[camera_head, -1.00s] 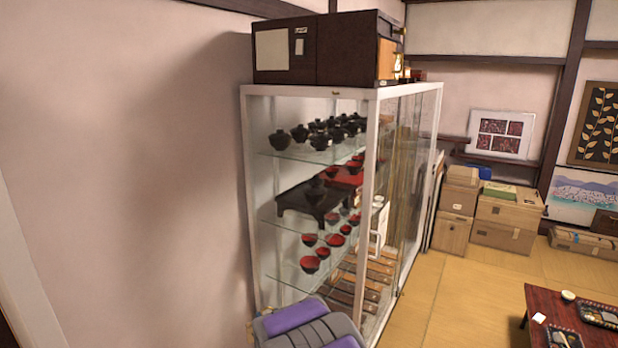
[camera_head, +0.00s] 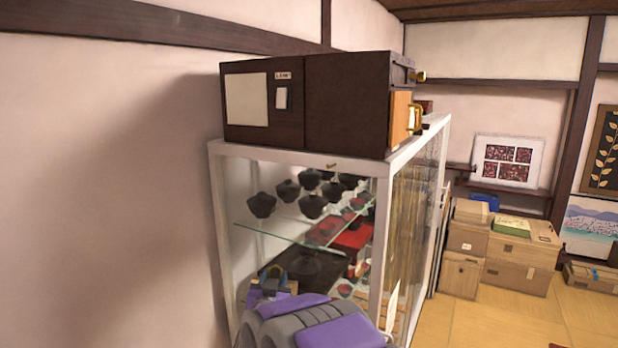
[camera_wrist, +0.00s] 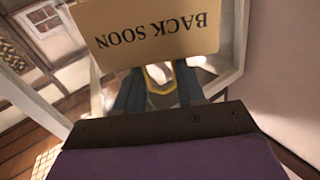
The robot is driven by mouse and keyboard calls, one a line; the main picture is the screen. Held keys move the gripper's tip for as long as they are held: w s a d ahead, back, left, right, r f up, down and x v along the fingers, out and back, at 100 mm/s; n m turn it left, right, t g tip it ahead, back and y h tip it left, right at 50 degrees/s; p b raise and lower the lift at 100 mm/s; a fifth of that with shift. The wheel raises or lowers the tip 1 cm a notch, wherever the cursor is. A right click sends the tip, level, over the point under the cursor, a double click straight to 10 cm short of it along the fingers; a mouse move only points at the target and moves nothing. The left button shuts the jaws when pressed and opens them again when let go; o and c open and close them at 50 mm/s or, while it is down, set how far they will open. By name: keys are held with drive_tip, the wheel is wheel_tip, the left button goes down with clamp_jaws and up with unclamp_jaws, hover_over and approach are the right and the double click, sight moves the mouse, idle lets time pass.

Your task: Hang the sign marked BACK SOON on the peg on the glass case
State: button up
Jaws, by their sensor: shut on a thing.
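The sign marked BACK SOON (camera_wrist: 150,45) is a tan board, upside down in the wrist view. My gripper (camera_wrist: 160,82) has dark blue fingers, shut on the sign at its yellow loop. In the head view my gripper (camera_head: 272,282) shows low in front of the glass case, and I cannot make out the sign there. The glass case (camera_head: 222,210) has a white frame. A small brass peg (camera_head: 331,166) sits on its top front rail, above and to the right of my gripper and apart from it.
A dark chest (camera_head: 345,100) with a brass handle stands on the case. Black and red bowls (camera_head: 262,205) sit on glass shelves inside. A plain wall is close on the left. Cardboard boxes (camera_head: 515,255) stand at the back right, with tatami floor before them.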

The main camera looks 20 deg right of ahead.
drive_tip(key=shift+s+d+r+m+g+h+p, duration=1)
drive_tip(key=shift+r+p, duration=1.5)
drive_tip(key=shift+r, duration=1.95)
drive_tip(key=shift+s+d+r+m+g+h+p, duration=0.5)
drive_tip(key=shift+d+r+m+g+h+p, duration=0.5)
drive_tip(key=shift+r+p, duration=2.45)
drive_tip(key=shift+s+d+r+m+g+h+p, duration=0.75)
drive_tip(key=shift+d+r+m+h+p, duration=0.55)
drive_tip(key=shift+r, duration=4.15)
drive_tip(key=x, duration=0.2)
drive_tip(key=b+x, duration=0.1)
drive_tip(key=x, duration=0.2)
drive_tip(key=b+x, duration=0.1)
drive_tip(key=x, duration=0.2)
drive_tip(key=shift+s+d+f, duration=0.15)
drive_tip(key=shift+d+f, duration=0.2)
drive_tip(key=shift+w+d, duration=0.25)
drive_tip(key=shift+d, duration=0.15)
drive_tip(key=shift+w+a+f+p, duration=0.25)
drive_tip(key=shift+w+a+p, duration=0.05)
drive_tip(key=shift+p, duration=0.05)
